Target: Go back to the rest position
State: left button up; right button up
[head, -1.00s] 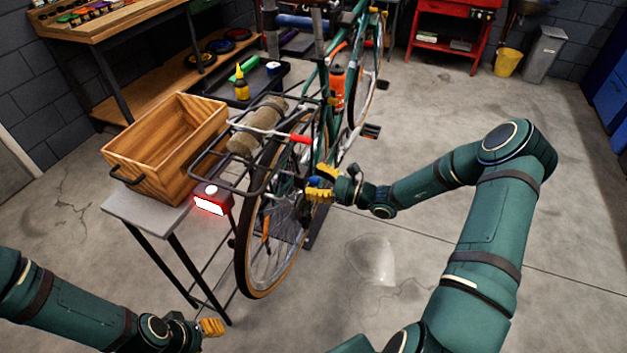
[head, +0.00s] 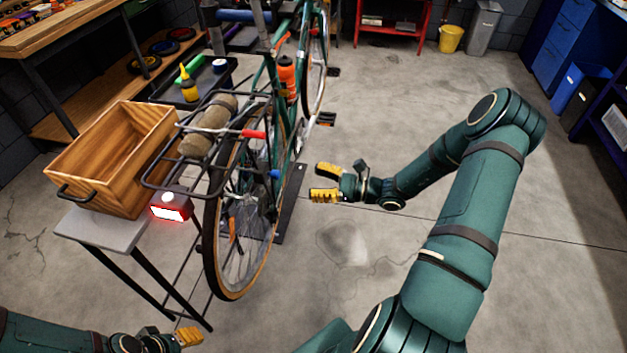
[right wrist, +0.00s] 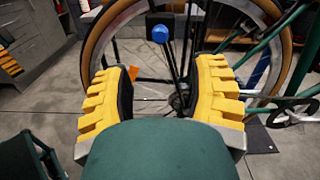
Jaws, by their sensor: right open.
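My right gripper (head: 325,183) is open and empty, to the right of the bike's rear wheel (head: 212,250) and clear of it. In the right wrist view its yellow fingers (right wrist: 160,95) are spread apart, with the wheel and a blue knob (right wrist: 160,34) beyond them. The green bike (head: 290,130) stands upright beside the bench. My left gripper (head: 184,337) is at the bottom left, low in front of the bench; its fingers are too small to read.
A wooden crate (head: 105,165) stands on a grey-topped bench (head: 95,232). A lit red lamp (head: 169,208) sits by the rear rack (head: 165,160), which carries a rolled bundle (head: 207,125). The floor (head: 400,80) to the right of the bike is open.

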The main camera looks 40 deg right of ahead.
dwell(0.3)
jog(key=s+a+f+n+g+h, duration=0.2)
jog(key=s+a+f+n+g, duration=0.2)
jog(key=a+n, duration=0.4)
jog(key=s+a+f+n+g+h, duration=0.3)
jog(key=s+a+f+n+g, duration=0.1)
jog(key=a+n, duration=0.4)
jog(key=s+a+f+n+g+h, duration=0.3)
jog(key=s+a+f+n+g, duration=0.1)
jog(key=a+n, duration=0.4)
jog(key=shift+s+a, duration=0.15)
jog(key=shift+a, duration=0.95)
jog(key=shift+d, duration=0.1)
